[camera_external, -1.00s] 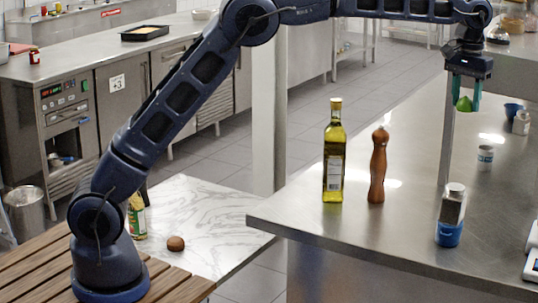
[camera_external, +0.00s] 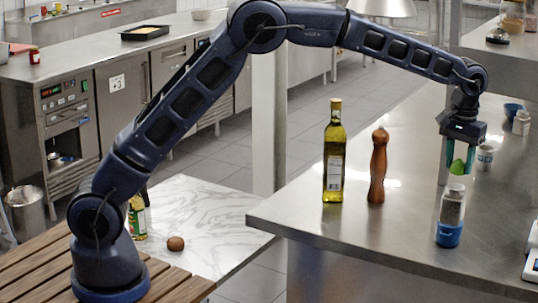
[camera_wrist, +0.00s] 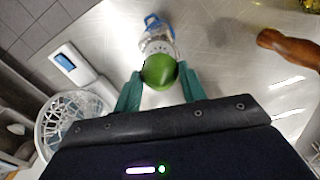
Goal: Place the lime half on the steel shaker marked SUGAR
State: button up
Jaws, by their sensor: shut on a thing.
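My gripper (camera_external: 458,167) is shut on the green lime half (camera_external: 457,167), its teal fingers on either side. The wrist view shows the lime half (camera_wrist: 160,72) between the fingertips, rounded green side visible. It is held above the steel counter. A small pale shaker with a label (camera_external: 485,157) stands just right of the gripper in the external view. A taller clear container with a grey lid and blue base (camera_external: 450,215) stands below the lime; it also shows beyond it in the wrist view (camera_wrist: 155,35). I cannot read SUGAR on either.
A wooden pepper mill (camera_external: 378,165) and an oil bottle (camera_external: 334,150) stand left on the counter (camera_external: 340,225). Another pale shaker (camera_external: 521,122) and a blue cup (camera_external: 512,109) stand at the back right. A white scale (camera_external: 531,262) is at the right edge. A wire basket (camera_wrist: 72,125) shows in the wrist view.

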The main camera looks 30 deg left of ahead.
aim_at(458, 174)
jog(key=shift+f, duration=1.8)
jog(key=shift+f, duration=0.15)
jog(key=o, duration=1)
jog(key=shift+c, duration=0.2)
